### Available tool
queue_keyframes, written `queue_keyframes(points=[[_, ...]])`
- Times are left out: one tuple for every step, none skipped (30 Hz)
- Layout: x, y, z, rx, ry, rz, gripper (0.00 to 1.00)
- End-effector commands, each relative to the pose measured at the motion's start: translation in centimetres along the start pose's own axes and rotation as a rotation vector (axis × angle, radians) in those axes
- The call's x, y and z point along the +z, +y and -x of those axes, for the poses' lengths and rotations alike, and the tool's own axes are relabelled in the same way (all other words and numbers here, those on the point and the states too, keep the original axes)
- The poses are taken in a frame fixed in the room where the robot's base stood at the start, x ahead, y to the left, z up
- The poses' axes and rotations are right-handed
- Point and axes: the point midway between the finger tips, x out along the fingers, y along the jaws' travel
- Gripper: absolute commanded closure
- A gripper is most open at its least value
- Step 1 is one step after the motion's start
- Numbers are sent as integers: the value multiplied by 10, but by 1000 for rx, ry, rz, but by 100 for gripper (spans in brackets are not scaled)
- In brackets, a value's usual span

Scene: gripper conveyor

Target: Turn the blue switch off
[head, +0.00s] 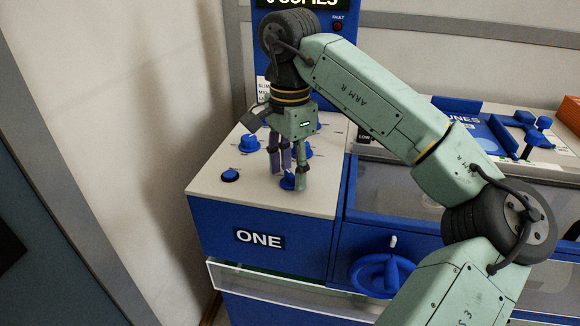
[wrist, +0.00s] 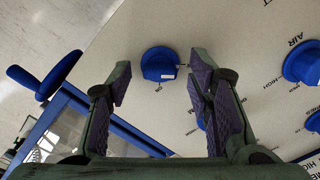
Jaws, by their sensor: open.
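A blue switch (head: 288,183) sits near the front right of the white panel top, below my gripper (head: 287,172). In the wrist view, a round blue switch (wrist: 158,60) with a small white mark lies between and beyond my open fingertips (wrist: 157,80). My fingers point down at it and look apart from it. They partly hide the switch in the head view. Its on or off setting is too small to tell.
Other blue knobs stand on the panel, one at left (head: 249,142) and one behind my fingers (head: 306,149). A round blue button (head: 230,175) sits at front left. A blue handwheel (head: 382,273) is on the front. A clear shelf (head: 265,285) sticks out below.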

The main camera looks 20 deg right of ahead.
Motion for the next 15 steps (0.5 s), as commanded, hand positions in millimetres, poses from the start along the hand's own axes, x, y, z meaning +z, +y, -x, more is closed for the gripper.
queue_keyframes(points=[[0,0,0,0,0,0,53],[0,0,0,0,0,0,53],[0,0,1,0,1,-1,53],[0,0,3,0,1,-1,53],[0,0,5,-1,2,-1,53],[0,0,10,-1,2,-2,53],[0,0,14,-1,3,-2,53],[0,0,19,-1,3,-3,53],[0,0,26,-2,4,-3,53],[0,0,31,-1,4,-3,53],[-1,0,37,-1,4,-3,53],[-1,0,44,-1,5,-3,53],[0,0,48,-1,4,-3,53],[0,0,53,-1,4,-3,53],[0,0,58,-1,4,-3,53]])
